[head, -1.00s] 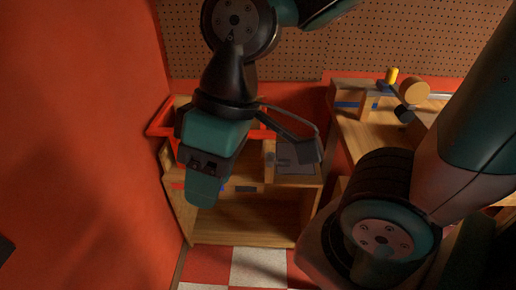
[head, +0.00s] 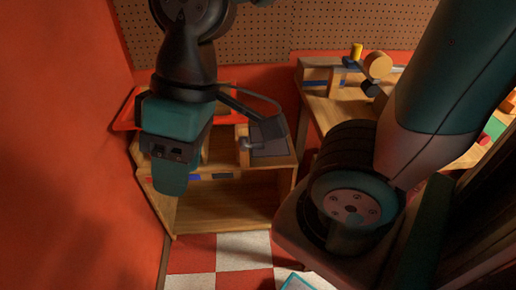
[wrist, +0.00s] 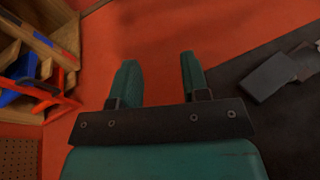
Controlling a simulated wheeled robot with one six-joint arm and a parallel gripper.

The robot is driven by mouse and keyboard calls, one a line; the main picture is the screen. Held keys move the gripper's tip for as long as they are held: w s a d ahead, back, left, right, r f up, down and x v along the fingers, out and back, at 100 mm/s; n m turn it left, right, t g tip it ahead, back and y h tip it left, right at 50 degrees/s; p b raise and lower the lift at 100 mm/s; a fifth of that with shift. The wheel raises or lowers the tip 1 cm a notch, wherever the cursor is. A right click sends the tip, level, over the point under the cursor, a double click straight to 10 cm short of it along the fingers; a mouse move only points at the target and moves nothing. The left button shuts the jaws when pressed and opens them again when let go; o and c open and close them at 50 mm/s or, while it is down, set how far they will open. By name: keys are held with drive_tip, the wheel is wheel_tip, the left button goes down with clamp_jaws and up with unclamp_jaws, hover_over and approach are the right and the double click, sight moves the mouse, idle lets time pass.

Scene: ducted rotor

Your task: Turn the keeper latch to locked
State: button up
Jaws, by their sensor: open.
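My gripper (head: 170,182) hangs at left in the head view, in front of the wooden shelf unit. In the wrist view its two teal fingers (wrist: 160,78) are apart with nothing between them, facing a plain red surface. I cannot identify the keeper latch for certain. A small grey fitting (head: 249,144) beside a dark plate sits on the shelf top, right of my gripper and apart from it. A yellow cylinder (head: 356,51) and a round wooden disc (head: 378,65) stand on the right bench, farther away.
The wooden shelf unit (head: 225,211) has an open lower bay and a red tray (head: 124,116) on top. A wooden bench (head: 339,112) stands at right, partly hidden by my arm. A red wall is close at left. Checkered floor (head: 246,250) is clear in front of the shelf.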

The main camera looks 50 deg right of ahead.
idle(0.7)
drive_tip(key=shift+o, duration=1.3)
drive_tip(key=n+t+h+b, duration=0.25)
drive_tip(key=t+b, duration=0.25)
drive_tip(key=b, duration=1.3)
hover_over(260, 143)
drive_tip(key=s+d, duration=0.2)
drive_tip(key=s, duration=0.5)
wheel_tip(260, 143, down, 18)
drive_tip(key=b+x, duration=0.2)
drive_tip(key=x, duration=1.5)
drive_tip(key=shift+s+d+f+b, duration=0.1)
drive_tip(key=shift+d+f+b, duration=0.05)
drive_tip(key=shift+b, duration=0.15)
